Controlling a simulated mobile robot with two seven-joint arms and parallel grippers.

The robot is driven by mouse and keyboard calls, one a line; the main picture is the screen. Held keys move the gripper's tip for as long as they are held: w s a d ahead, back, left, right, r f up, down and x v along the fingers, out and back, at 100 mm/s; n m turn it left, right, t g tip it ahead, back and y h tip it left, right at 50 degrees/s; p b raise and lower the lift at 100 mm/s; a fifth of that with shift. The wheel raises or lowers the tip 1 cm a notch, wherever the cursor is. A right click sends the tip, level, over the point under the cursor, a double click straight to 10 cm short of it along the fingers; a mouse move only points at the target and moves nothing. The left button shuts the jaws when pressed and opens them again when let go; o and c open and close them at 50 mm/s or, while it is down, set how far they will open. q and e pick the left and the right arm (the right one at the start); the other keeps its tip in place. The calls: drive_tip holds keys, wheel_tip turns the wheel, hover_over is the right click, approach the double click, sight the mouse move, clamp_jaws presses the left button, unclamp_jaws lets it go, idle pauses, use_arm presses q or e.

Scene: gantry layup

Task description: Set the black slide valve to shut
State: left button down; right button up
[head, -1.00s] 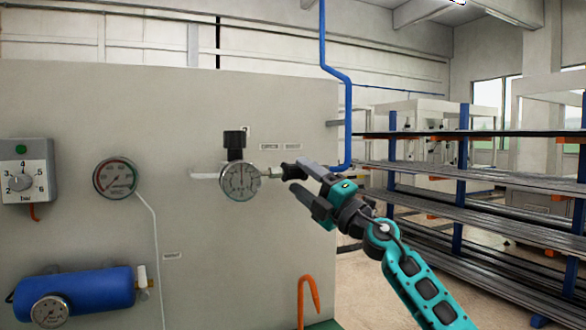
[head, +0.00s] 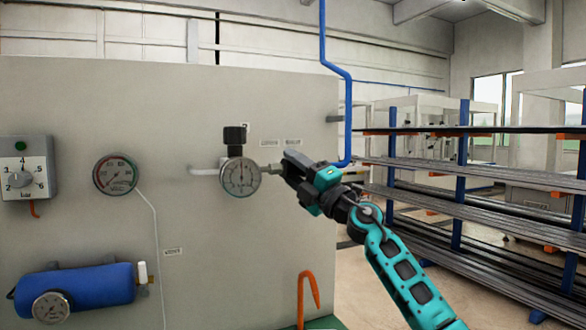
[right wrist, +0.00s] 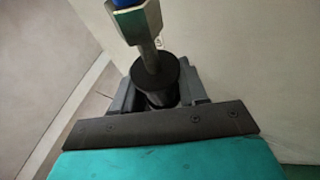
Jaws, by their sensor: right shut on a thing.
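The black slide valve (right wrist: 157,82) sits on the pipe line at the right of the round gauge. In the right wrist view its round black body shows between my jaws, with a metal fitting (right wrist: 137,22) running up from it. My right gripper (head: 288,168) is shut on the valve; in the head view the gripper hides nearly all of it. Which position the valve is in cannot be told. My left gripper is not in view.
A pressure gauge (head: 239,177) with a black knob (head: 235,137) is just left of my right gripper on the grey panel (head: 200,250). A blue pipe (head: 348,110) rises close to its right. An orange hook (head: 308,292) is below. Racks (head: 450,180) stand right.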

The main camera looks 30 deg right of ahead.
clamp_jaws()
